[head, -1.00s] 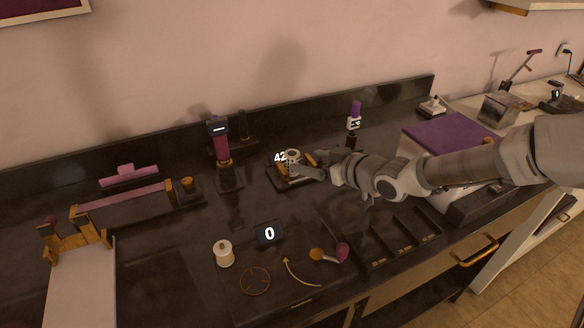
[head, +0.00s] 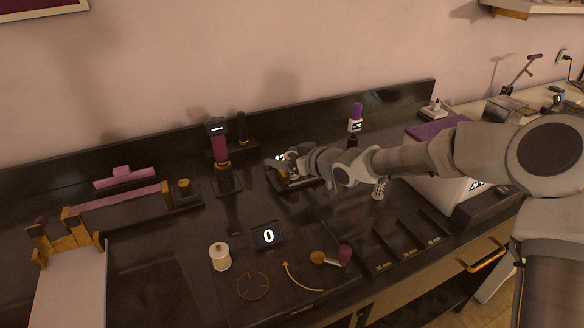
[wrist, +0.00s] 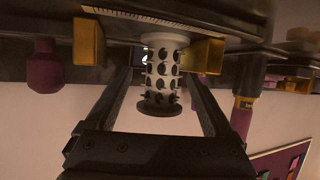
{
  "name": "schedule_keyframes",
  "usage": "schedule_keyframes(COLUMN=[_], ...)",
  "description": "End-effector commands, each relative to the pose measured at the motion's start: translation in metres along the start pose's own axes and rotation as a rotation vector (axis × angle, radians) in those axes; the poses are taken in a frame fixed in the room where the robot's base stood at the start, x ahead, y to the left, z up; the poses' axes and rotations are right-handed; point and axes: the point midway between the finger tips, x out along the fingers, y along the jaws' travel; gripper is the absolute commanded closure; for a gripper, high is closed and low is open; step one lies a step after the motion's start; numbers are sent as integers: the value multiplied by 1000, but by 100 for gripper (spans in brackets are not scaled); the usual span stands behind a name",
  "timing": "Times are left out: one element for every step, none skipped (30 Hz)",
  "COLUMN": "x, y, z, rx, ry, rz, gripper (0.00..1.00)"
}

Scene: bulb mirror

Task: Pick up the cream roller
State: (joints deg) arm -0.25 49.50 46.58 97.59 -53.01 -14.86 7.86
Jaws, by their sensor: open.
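The cream roller (wrist: 162,72) is a pale cylinder with dark round holes and a dark rim at one end. In the wrist view it sits between two gold posts of a dark holder. In the head view the holder (head: 303,184) is on the dark counter, and my gripper largely hides the roller. My gripper (head: 280,165) is over the holder. In the wrist view my gripper (wrist: 160,95) is open, with one finger on each side of the roller and gaps visible between them.
A cream lidded pot (head: 220,257) and a display reading 0 (head: 268,236) stand in front. A purple-handled stand (head: 221,150) is left of the holder. A spotted cylinder (head: 379,188) stands under my arm. A slotted tray (head: 402,240) lies front right.

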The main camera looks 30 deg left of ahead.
Motion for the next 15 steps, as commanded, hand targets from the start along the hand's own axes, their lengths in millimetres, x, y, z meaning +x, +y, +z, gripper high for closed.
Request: schedule_keyframes(x=[0,0,0,0,0,0,0,0,0,0,0,0,0,0,0], y=[0,0,0,0,0,0,0,0,0,0,0,0,0,0,0], z=[0,0,0,0,0,0,0,0,0,0,0,0,0,0,0], rx=[0,0,0,0,0,0,0,0,0,0,0,0,0,0,0], ry=[0,0,-1,-1,-1,-1,-1,-1,-1,-1,-1,-1,-1,-1,-1], rz=[0,0,0,0,0,0,0,0,0,0,0,0,0,0,0], gripper=[13,13,13,13,13,16,22,27,34,40,45,52,58,63,70])
